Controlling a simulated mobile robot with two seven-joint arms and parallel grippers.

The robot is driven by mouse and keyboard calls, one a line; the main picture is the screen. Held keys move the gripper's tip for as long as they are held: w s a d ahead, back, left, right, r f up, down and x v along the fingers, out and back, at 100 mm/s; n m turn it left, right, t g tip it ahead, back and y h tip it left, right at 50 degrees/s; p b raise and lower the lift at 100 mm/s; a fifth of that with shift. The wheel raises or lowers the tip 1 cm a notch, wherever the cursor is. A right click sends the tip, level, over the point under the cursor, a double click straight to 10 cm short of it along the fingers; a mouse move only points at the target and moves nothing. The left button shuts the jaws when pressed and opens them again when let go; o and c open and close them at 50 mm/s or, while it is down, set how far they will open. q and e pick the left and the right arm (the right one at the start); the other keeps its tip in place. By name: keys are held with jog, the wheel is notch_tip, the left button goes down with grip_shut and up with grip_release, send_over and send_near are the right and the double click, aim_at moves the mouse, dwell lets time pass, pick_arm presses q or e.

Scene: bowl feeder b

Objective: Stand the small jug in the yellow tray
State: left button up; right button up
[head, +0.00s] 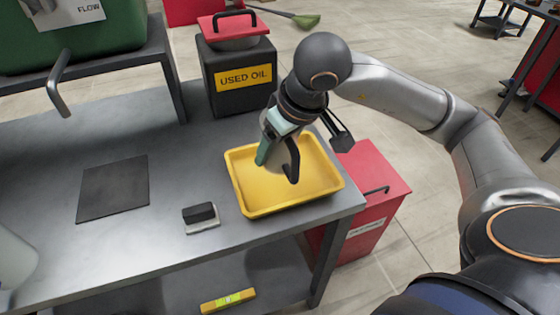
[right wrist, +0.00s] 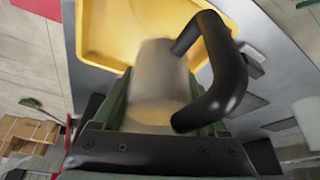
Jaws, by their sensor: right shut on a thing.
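The small jug (right wrist: 158,85) is pale, with a thick black handle, and shows large in the right wrist view. In the head view its body is mostly hidden by my right gripper (head: 276,148), and its black handle (head: 293,163) shows beside the fingers. My right gripper is shut on the jug from above and holds it over the back part of the yellow tray (head: 246,192). I cannot tell whether the jug's base touches the tray floor. The tray lies empty otherwise at the workbench's right end; its yellow rim also shows in the wrist view (right wrist: 97,35). My left gripper is out of view.
A black "USED OIL" container (head: 235,85) stands behind the tray. A black block on a pale base (head: 201,217) and a dark mat (head: 113,188) lie to the left. A red cabinet (head: 375,172) stands beyond the bench's right edge. The bench between mat and tray is largely clear.

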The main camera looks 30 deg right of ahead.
aim_at(279, 148)
jog(key=shift+w+d+f, duration=0.35)
jog(key=shift+f, duration=0.25)
jog(key=shift+w+d+f, duration=0.35)
jog(key=shift+f, duration=0.25)
jog(key=f, duration=0.3)
jog(key=shift+w+d+f+b, duration=0.2)
jog(key=shift+d+b, duration=0.05)
jog(key=shift+b, duration=0.15)
jog(key=shift+f, duration=0.15)
jog(key=shift+f, duration=0.15)
jog(key=o, duration=1.3)
